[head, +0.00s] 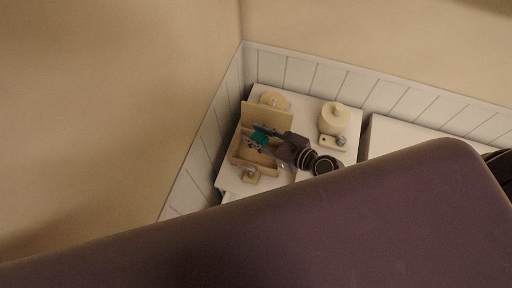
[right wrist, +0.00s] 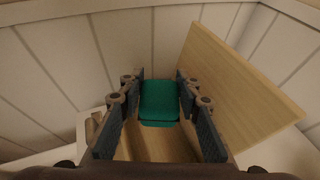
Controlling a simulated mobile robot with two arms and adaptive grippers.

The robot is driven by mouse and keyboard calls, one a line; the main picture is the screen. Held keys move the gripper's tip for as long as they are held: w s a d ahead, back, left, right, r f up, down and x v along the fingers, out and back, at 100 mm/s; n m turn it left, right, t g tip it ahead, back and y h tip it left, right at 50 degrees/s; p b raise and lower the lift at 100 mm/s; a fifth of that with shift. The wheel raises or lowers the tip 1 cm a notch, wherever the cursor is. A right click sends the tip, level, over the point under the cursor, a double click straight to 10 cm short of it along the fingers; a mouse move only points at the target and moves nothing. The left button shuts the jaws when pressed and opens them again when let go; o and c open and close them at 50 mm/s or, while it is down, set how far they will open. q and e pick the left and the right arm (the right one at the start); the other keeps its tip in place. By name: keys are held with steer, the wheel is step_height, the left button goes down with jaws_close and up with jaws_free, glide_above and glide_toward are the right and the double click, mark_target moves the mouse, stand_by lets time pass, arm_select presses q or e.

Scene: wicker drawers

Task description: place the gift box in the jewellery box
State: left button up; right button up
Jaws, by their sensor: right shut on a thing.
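The gift box (right wrist: 159,101) is a small green box held between the fingers of my right gripper (right wrist: 157,108) in the right wrist view. It also shows as a green patch in the head view (head: 260,137). The jewellery box (head: 269,115) is a light wooden box with its lid standing open, on the white cabinet top. Its lid shows at the right in the right wrist view (right wrist: 238,90). My right gripper (head: 263,140) is over the open box, shut on the gift box. Whether the gift box touches the box's floor cannot be told. My left gripper is not in view.
A round cream item (head: 275,100) is behind the lid, and a small one (head: 250,175) is in front of the box. White panelled walls close in behind. My purple arm hides the foreground.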

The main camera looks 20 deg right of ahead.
step_height(320, 180, down, 2)
steer(key=shift+f+b, duration=0.2)
steer(key=shift+b, duration=0.3)
step_height(320, 180, down, 4)
steer(key=b, duration=0.3)
steer(key=shift+f+b, duration=0.1)
steer(key=shift+b, duration=0.25)
arm_select(q)
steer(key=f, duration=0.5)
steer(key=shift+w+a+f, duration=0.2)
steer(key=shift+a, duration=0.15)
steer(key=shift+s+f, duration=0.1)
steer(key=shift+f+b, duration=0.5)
steer(key=shift+b, duration=0.05)
arm_select(e)
steer(key=shift+f, duration=0.55)
steer(key=o, duration=0.9)
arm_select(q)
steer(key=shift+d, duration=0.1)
arm_select(e)
steer(key=shift+r, duration=0.1)
